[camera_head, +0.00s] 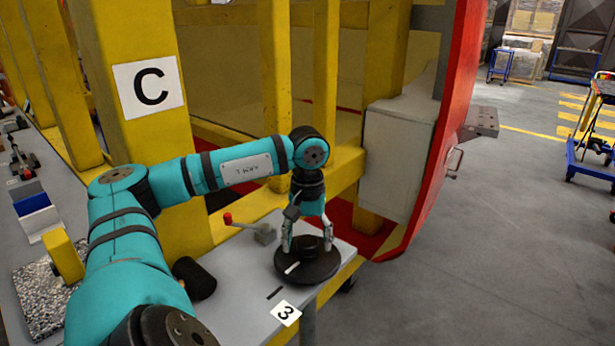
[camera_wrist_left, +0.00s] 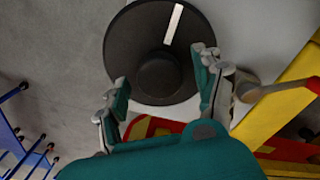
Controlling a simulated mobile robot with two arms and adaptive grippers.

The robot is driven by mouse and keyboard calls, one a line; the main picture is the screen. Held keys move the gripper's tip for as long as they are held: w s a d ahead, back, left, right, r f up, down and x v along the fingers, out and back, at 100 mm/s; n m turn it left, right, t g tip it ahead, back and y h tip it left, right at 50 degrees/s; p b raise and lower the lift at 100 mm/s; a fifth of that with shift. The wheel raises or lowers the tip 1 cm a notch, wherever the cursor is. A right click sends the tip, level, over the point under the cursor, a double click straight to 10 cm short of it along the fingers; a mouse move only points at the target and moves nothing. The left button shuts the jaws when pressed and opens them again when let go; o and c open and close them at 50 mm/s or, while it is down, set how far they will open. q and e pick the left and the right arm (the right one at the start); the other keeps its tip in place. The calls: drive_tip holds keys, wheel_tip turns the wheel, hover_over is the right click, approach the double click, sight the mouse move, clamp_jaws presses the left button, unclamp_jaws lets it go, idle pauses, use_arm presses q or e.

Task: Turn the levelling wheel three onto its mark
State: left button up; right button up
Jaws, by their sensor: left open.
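Levelling wheel three (camera_head: 318,270) is a black disc with a raised hub, lying flat on the grey bench top. It has a white stripe on its top that points to the lower left in the head view. The mark, a short black line (camera_head: 274,293), is on the bench beyond the rim, beside the tag "3" (camera_head: 286,312). The stripe does not clearly line up with it. My left gripper (camera_head: 307,243) points down over the wheel, open, with its fingers on either side of the hub. The left wrist view shows the hub (camera_wrist_left: 158,76) between the spread fingers. My right gripper is out of view.
A small lever with a red knob (camera_head: 228,219) stands just behind the wheel. A black cylinder (camera_head: 194,278) lies to its left. Yellow posts and a red-edged panel (camera_head: 440,130) rise behind the bench. Open floor lies to the right.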

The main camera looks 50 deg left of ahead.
sight(307, 240)
use_arm(q)
wheel_tip(307, 240, up, 11)
drive_tip(key=shift+f, duration=0.15)
idle(0.4)
idle(0.7)
